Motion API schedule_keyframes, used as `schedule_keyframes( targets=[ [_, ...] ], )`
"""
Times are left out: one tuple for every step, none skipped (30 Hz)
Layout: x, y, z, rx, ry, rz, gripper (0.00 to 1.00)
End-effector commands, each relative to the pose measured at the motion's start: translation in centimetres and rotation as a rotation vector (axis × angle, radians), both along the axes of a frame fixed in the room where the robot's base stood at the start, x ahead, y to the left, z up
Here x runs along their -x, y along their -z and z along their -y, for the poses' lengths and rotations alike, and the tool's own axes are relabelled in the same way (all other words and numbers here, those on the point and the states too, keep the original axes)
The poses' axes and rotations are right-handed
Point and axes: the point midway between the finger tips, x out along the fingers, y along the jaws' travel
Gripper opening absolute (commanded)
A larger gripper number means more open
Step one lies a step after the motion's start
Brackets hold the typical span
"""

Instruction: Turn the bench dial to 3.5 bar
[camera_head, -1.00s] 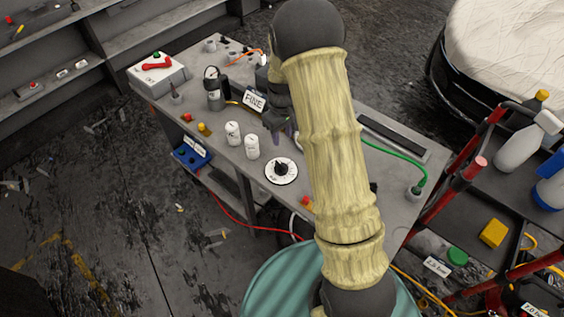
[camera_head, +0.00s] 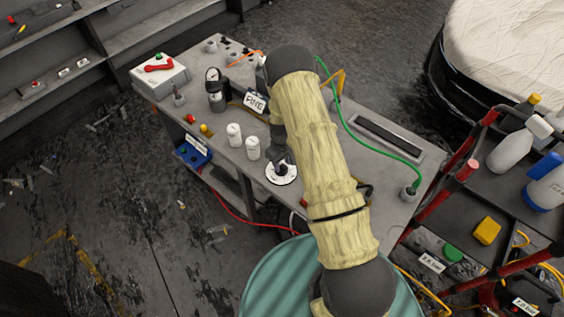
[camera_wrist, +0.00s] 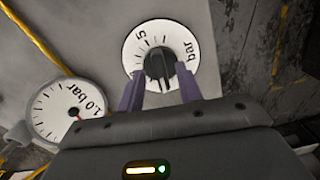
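The bench dial (camera_head: 281,180) is a white disc with a black knob near the bench's front edge. In the wrist view the dial (camera_wrist: 160,36) shows tick marks, a "5" and "bar". Its black knob (camera_wrist: 159,66) has a raised grip bar, and its exact setting is not readable. My gripper (camera_wrist: 160,80) is open, with two purple fingers at the knob's near left and right. Contact cannot be told. In the head view my gripper (camera_head: 281,164) is over the dial and partly hides it. A round gauge (camera_wrist: 68,112) marked "1.0 bar" shows beside the dial in the wrist view.
A "FINE" sign (camera_head: 255,102) and a dark gauge unit (camera_head: 214,90) stand farther back. A green hose (camera_head: 358,137) runs over the bench's right part. A red-railed cart (camera_head: 468,170) is at the right.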

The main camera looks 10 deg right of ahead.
Motion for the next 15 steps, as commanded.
schedule_keyframes(
  targets=[
    [0.10,0.40,-0.01,0.000,0.000,-0.004,0.35],
    [0.09,0.62,-0.01,-0.001,0.000,-0.003,0.35],
    [0.07,0.86,-0.01,0.000,-0.001,-0.002,0.35],
    [0.06,1.01,-0.01,0.000,-0.001,-0.001,0.35],
    [0.06,1.14,-0.01,0.000,-0.001,-0.001,0.35],
    [0.05,1.26,-0.01,0.000,-0.001,-0.001,0.35],
    [0.05,1.32,-0.01,-0.001,-0.001,0.000,0.35],
    [0.04,1.34,-0.01,0.000,-0.001,0.000,0.35],
    [0.04,1.36,-0.01,0.000,-0.001,0.000,0.35],
    [0.04,1.35,-0.01,0.000,-0.001,0.000,0.35],
    [0.04,1.35,0.00,0.000,-0.001,0.000,0.35],
    [0.04,1.35,0.00,0.000,-0.001,0.000,0.35],
    [0.04,1.34,0.00,0.000,-0.001,0.000,0.35],
    [0.04,1.34,-0.01,0.000,-0.001,0.000,0.34],
    [0.04,1.33,-0.01,0.000,-0.001,0.000,0.26]
  ],
)
